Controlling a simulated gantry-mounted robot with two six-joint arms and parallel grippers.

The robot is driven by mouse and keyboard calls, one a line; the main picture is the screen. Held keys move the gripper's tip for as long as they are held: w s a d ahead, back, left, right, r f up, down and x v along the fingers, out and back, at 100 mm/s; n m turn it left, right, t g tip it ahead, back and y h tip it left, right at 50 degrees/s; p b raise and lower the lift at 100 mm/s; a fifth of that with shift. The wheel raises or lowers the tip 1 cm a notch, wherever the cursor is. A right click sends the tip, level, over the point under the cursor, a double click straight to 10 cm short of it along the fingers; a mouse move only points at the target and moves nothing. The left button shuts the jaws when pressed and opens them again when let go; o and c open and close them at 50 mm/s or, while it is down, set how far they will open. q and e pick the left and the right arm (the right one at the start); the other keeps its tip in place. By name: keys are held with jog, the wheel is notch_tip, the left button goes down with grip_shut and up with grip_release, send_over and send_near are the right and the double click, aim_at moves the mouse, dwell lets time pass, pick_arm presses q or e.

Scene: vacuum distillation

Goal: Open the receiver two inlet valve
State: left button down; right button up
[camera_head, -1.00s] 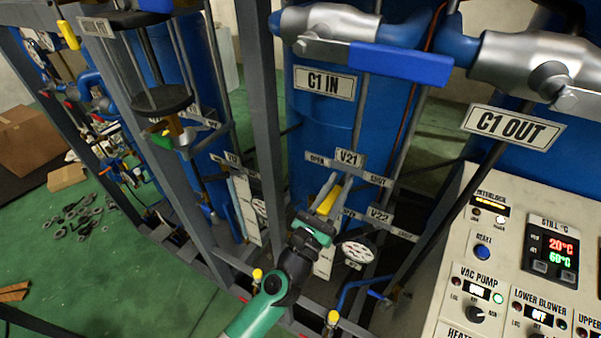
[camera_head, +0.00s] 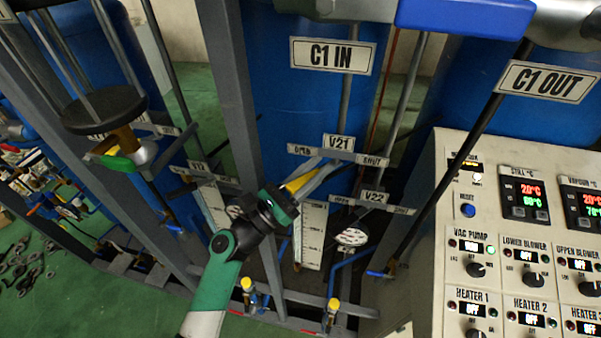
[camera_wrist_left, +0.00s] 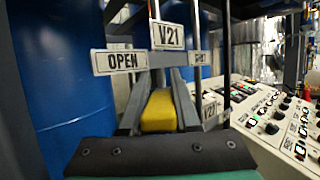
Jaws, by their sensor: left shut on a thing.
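The yellow valve handle (camera_head: 296,183) is below and left of the V21 label (camera_head: 339,142) in the head view. An OPEN plate (camera_head: 300,150) is left of the label and a SHUT plate (camera_head: 374,160) is right of it. My left gripper (camera_head: 308,176) is shut on the yellow handle, with its fingers along both sides. In the wrist view the yellow handle (camera_wrist_left: 158,110) sits between the two grey fingers, below the V21 label (camera_wrist_left: 168,36) and OPEN plate (camera_wrist_left: 120,62). The valve body is mostly hidden. My right gripper is not in view.
A grey frame post (camera_head: 232,100) stands close on the left. The control panel (camera_head: 450,200) fills the right side. Small yellow-topped valves (camera_head: 333,305) are low in front.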

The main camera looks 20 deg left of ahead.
pick_arm(q)
jog(key=shift+f, duration=0.2)
jog(key=c, duration=0.6)
grip_release()
jog(key=shift+r, duration=0.1)
jog(key=shift+c, duration=0.2)
jog(key=v, duration=1.1)
jog(key=shift+s+a+b, duration=0.15)
jog(key=shift+a+b, duration=0.05)
jog(key=shift+b, duration=0.1)
